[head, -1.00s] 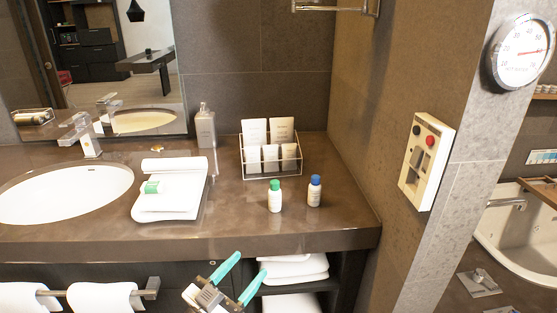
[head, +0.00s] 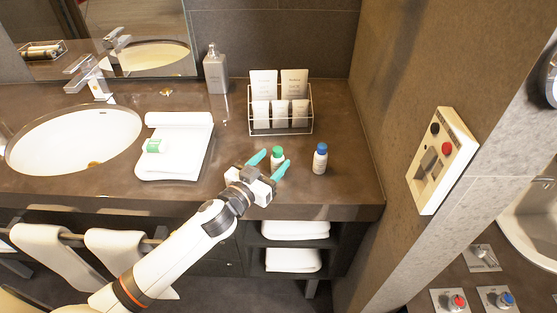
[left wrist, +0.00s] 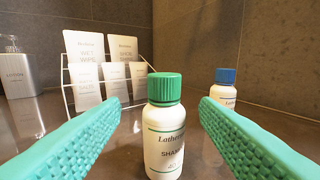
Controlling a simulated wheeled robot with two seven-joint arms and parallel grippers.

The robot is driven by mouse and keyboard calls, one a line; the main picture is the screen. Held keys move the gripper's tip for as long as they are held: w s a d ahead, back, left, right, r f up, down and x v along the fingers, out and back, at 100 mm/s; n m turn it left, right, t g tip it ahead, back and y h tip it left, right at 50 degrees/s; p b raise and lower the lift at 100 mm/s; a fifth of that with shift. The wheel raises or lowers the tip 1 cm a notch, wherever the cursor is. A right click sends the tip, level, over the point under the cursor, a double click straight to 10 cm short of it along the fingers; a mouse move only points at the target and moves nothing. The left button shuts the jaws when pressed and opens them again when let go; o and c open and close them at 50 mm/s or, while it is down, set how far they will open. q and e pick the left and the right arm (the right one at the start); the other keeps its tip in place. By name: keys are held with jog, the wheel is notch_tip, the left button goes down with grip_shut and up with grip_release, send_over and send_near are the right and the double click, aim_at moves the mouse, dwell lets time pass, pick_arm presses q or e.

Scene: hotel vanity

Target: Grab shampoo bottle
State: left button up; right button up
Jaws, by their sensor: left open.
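The shampoo bottle (left wrist: 164,135) is small and white with a green cap and reads "SHAM..." in the left wrist view. It stands upright on the counter, and in the head view its green cap (head: 277,152) shows between the teal fingers. My left gripper (head: 269,160) is open, with one finger on each side of the bottle. In the left wrist view the bottle is between the open fingers (left wrist: 160,125), with a visible gap to each. A similar white bottle with a blue cap (head: 320,158) stands to the right, outside the fingers. My right gripper is not in view.
A wire rack (head: 281,124) with several white packets stands behind the bottles. A folded towel (head: 178,140) with a small green-and-white item lies to the left. A grey lotion dispenser (head: 215,72) stands by the mirror. The counter's right end meets a wall.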

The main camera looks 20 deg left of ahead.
aim_at(282, 154)
pick_arm(q)
jog(key=x, duration=0.5)
jog(key=shift+s+d+f+p, duration=0.1)
jog(key=shift+d+f+p, duration=0.05)
jog(key=shift+f+p, duration=0.2)
jog(key=shift+s+r, duration=0.1)
jog(key=shift+c, duration=0.8)
jog(key=c, duration=0.9)
